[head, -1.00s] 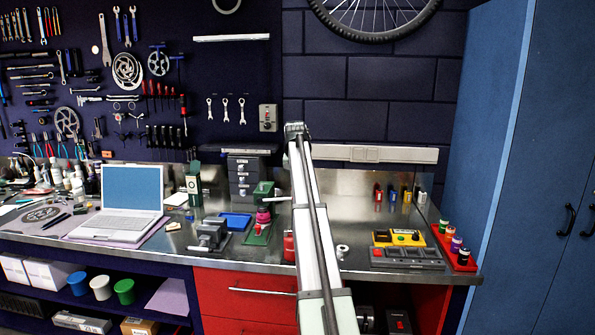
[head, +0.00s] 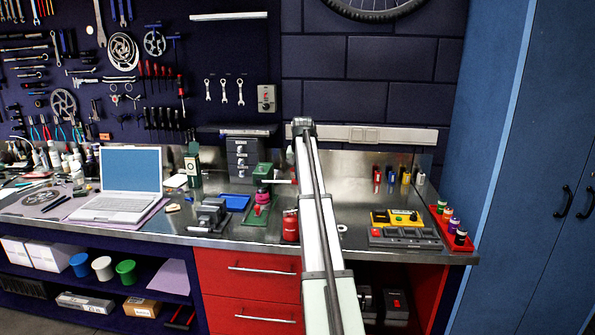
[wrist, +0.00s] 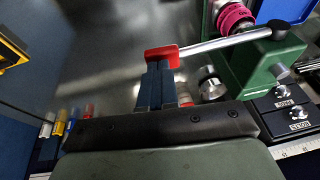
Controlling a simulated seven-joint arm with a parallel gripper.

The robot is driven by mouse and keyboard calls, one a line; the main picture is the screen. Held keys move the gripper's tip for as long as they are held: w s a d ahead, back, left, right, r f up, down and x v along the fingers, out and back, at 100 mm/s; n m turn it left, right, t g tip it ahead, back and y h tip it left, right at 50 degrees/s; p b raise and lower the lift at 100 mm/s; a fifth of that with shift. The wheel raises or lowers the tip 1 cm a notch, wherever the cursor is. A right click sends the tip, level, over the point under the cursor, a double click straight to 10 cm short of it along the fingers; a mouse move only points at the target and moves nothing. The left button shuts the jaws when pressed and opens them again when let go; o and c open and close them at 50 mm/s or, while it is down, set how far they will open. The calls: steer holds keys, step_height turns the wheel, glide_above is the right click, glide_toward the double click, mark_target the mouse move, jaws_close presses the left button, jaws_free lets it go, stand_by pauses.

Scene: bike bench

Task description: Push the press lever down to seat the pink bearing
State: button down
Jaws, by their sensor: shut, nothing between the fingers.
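The green press (head: 262,172) stands on the bench left of my arm, with the pink bearing (head: 262,198) on it. Its silver lever (head: 283,181) sticks out right, roughly level, toward my arm. In the wrist view, the pink bearing (wrist: 234,16) shows at the top beside the green press body (wrist: 262,62). The lever rod (wrist: 222,42) runs left to a red knob (wrist: 161,58). My gripper (wrist: 159,68) is shut and empty, with its fingertips right at the knob; I cannot tell if they touch it. My arm hides the gripper in the head view.
A red can (head: 291,226) stands close in front of the press, by my arm. Right of my arm, a yellow box (head: 396,218) sits on the bench.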

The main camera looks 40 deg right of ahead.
steer(key=f, duration=0.2)
steer(key=f+y, duration=0.1)
steer(key=shift+s+d+f+t, duration=0.15)
steer(key=shift+s+d+t, duration=0.1)
steer(key=shift+t, duration=0.15)
steer(key=shift+f, duration=0.3)
steer(key=shift+s+a, duration=0.1)
steer(key=shift+d+r, duration=0.2)
steer(key=shift+r, duration=0.35)
steer(key=v, duration=1.3)
steer(key=shift+d+r, duration=0.2)
steer(key=shift+d, duration=0.35)
